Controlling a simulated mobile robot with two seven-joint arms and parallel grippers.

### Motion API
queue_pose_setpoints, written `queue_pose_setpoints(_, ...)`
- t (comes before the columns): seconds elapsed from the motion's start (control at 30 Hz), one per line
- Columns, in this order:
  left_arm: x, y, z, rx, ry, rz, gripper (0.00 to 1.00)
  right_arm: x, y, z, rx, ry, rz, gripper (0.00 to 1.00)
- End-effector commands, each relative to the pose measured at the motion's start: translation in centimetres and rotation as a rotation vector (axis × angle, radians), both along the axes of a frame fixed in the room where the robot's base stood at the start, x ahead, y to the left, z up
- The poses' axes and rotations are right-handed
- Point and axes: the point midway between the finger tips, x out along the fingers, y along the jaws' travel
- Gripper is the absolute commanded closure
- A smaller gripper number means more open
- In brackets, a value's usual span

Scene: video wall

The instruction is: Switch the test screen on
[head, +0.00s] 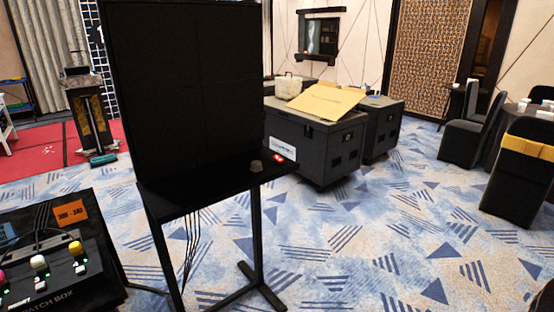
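The test screen (185,85) is a large black panel on a dark stand at the centre left, and its face is dark. A narrow black shelf (205,190) runs below it. On the shelf's right end are a small beige knob-like piece (255,166) and a small red glowing button or light (279,158). Neither of my grippers shows in the head view.
Dark cases (312,150) stand behind the screen, with cardboard (327,101) on top. Chairs (520,180) stand at the right. Carpet is clear at centre right.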

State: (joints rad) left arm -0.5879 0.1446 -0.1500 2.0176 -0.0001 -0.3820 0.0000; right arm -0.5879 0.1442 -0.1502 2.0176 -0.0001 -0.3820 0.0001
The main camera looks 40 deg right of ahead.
Motion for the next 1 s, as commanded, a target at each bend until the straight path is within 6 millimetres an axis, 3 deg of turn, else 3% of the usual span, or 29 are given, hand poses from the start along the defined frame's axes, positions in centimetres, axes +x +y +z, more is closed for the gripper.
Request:
queue_pose_setpoints(0.3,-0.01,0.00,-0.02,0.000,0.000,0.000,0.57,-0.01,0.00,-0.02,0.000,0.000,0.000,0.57)
queue_pose_setpoints(0.6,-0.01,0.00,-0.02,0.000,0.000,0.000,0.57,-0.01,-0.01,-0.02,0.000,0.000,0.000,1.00)
queue_pose_setpoints(1.0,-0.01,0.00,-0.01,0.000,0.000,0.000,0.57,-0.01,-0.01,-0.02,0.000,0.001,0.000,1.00)
